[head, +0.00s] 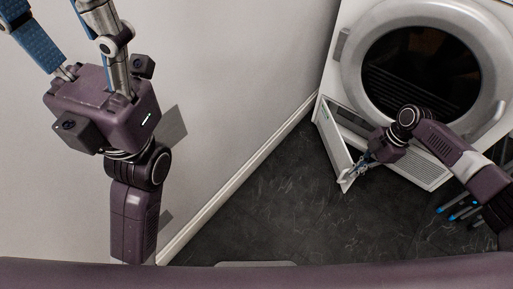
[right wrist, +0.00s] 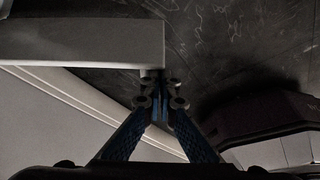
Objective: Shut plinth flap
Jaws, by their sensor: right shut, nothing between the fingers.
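The plinth flap (head: 333,143) is a pale panel low on the front of the white dryer. It stands open, angled out from the plinth over the dark floor. My right gripper (head: 352,174) is shut and empty at the flap's outer end. In the right wrist view my right fingertips (right wrist: 160,82) are right beside the end of a pale panel (right wrist: 85,42), which looks like the flap; I cannot tell if they touch. My left gripper (head: 62,22) is at the upper left, far from the flap, its fingers apart and its tips cut off by the frame.
The dryer (head: 348,45) has a round dark door (head: 420,72). A pale wall with a white skirting board (head: 235,180) runs along the left. Blue-tipped items (head: 462,212) lie right of the plinth. The dark floor (head: 280,210) left of the flap is clear.

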